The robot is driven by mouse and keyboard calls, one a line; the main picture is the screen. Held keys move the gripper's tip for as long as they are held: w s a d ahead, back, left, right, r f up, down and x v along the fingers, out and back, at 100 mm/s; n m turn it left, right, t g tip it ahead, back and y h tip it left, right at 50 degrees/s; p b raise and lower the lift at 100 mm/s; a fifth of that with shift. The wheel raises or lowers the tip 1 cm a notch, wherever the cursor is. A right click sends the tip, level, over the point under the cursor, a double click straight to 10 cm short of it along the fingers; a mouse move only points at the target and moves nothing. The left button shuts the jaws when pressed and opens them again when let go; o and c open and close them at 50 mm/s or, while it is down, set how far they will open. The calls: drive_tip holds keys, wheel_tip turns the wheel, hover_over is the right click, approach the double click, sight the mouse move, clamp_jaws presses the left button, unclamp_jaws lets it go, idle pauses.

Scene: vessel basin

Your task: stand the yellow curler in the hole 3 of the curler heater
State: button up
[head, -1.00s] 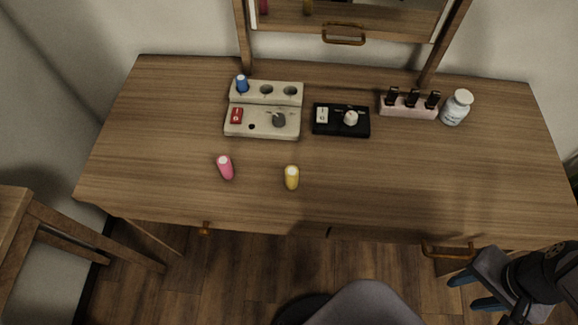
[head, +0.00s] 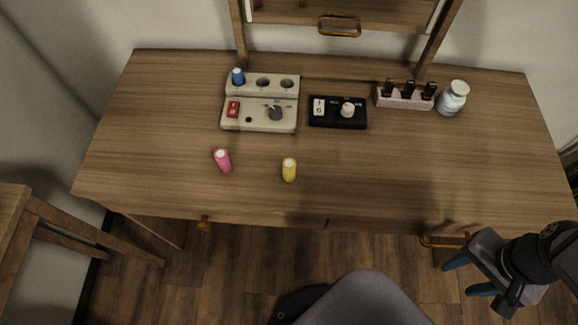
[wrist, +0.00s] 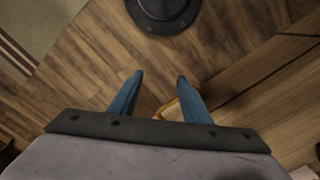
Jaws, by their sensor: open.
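The yellow curler (head: 289,170) lies on the table near its front edge, left of the middle. The curler heater (head: 259,116) is a cream box at the back left, with a raised rear row of holes. A blue curler (head: 238,76) stands in the leftmost hole; the middle and right holes (head: 287,84) look empty. The hole numbers are too small to read. My gripper (head: 462,278) is open and empty at the lower right, off the table's front edge, far from the yellow curler. In the wrist view its blue fingers (wrist: 158,92) are apart above the floor.
A pink curler (head: 222,160) lies left of the yellow one. A black control box (head: 338,113) sits right of the heater. A pink rack of bottles (head: 405,98) and a white jar (head: 453,98) stand at the back right. The table's front right is clear.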

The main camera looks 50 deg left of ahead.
drive_tip(key=a+r+m+g+p, duration=0.1)
drive_tip(key=a+r, duration=0.1)
drive_tip(key=a, duration=0.5)
drive_tip(key=s+a+r+m+g+p, duration=0.1)
drive_tip(key=a+r+m+p, duration=0.1)
drive_tip(key=a, duration=0.6)
drive_tip(key=s+a+r+m+g+p, duration=0.1)
drive_tip(key=a+r+m, duration=0.1)
drive_tip(key=a, duration=0.5)
drive_tip(key=shift+s+a+r+y+p, duration=0.15)
drive_tip(key=shift+a+r+y+p, duration=0.25)
drive_tip(key=shift+r, duration=0.2)
drive_tip(key=s+a+r+m+y, duration=0.1)
drive_tip(key=s+a+r, duration=0.2)
drive_tip(key=a, duration=0.6)
wheel_tip(320, 180, up, 3)
drive_tip(key=m+y, duration=0.1)
hover_over(293, 163)
drive_tip(key=w+d, duration=0.2)
drive_tip(key=shift+x, duration=3.85)
clamp_jaws()
